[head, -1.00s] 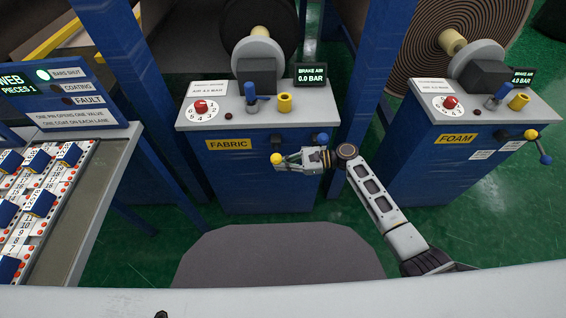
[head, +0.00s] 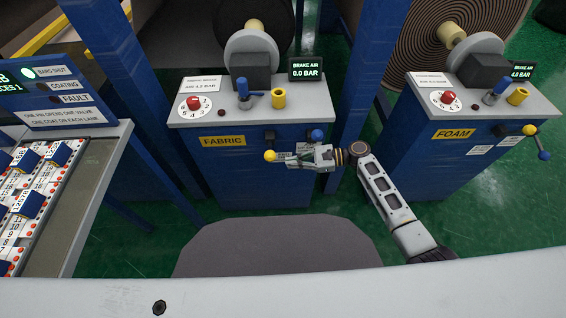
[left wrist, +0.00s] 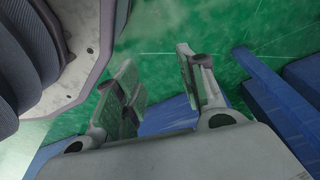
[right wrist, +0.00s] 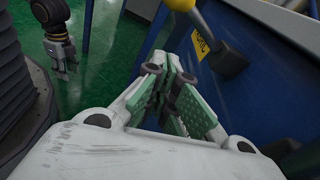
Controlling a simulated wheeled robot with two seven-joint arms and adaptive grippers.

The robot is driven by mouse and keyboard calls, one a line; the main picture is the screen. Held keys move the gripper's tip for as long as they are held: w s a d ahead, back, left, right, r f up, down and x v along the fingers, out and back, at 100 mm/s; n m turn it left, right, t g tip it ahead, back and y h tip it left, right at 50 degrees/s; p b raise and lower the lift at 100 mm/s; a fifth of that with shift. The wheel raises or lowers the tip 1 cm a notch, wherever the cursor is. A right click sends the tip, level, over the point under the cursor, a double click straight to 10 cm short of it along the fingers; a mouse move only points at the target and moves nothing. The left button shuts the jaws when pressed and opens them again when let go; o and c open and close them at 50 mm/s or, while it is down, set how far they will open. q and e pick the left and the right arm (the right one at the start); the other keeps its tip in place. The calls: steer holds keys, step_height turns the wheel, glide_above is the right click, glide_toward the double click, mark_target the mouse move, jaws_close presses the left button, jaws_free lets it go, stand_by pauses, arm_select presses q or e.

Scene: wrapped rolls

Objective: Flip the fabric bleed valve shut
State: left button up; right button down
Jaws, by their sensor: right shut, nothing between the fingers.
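The fabric stand carries a FABRIC label (head: 222,141) on its blue front. Below and right of the label are a yellow ball (head: 270,155) and, further right, a blue ball (head: 317,134). My left gripper (left wrist: 165,80) is open and empty, away from the stand.
The brake air display (head: 308,68) reads 0.0 BAR. A blue-handled lever (head: 247,95) and a yellow cylinder (head: 278,97) stand on the fabric stand's top. The foam stand (head: 470,160) is to the right. A lane panel (head: 90,190) with blue blocks is at left.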

arm_select(q)
steer(key=shift+w+a+f, duration=0.25)
steer(key=shift+w+f, duration=0.05)
steer(key=shift+w, duration=0.1)
arm_select(e)
steer(key=v, duration=0.3)
steer(key=shift+d+r, duration=0.1)
steer(key=shift+d, duration=0.15)
